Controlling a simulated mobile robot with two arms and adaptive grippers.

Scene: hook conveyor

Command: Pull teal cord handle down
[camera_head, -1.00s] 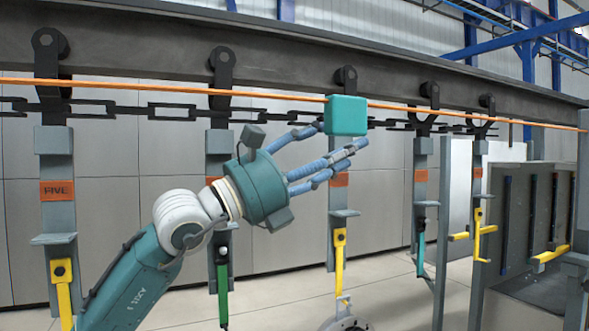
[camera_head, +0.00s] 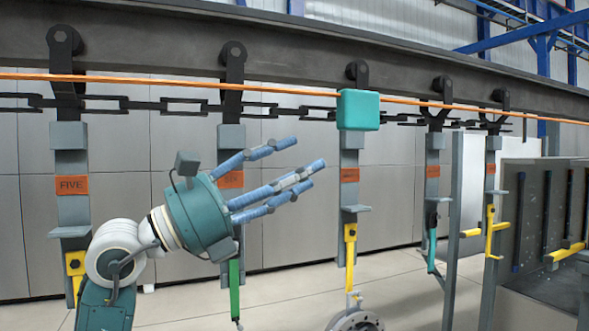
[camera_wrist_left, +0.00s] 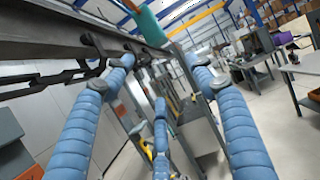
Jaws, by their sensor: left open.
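The teal cord handle (camera_head: 358,110) is a rounded block on the taut orange cord (camera_head: 230,81), in front of the beam and chain. In the left wrist view the teal handle (camera_wrist_left: 146,22) shows at the top, beyond the fingertips. My left gripper (camera_head: 306,163) is open and empty, its blue fingers spread and pointing right. In the head view it is below and left of the handle, with a visible gap. The left wrist view shows the spread fingers (camera_wrist_left: 158,75) with nothing between them. My right gripper is not in view.
A dark overhead beam (camera_head: 300,50) carries several hanging hook plates. A plate with a yellow hook (camera_head: 350,245) hangs below the handle, a round metal part (camera_head: 355,320) under it. A grey booth (camera_head: 535,210) stands at right. In the wrist view, workbenches (camera_wrist_left: 300,65) stand right.

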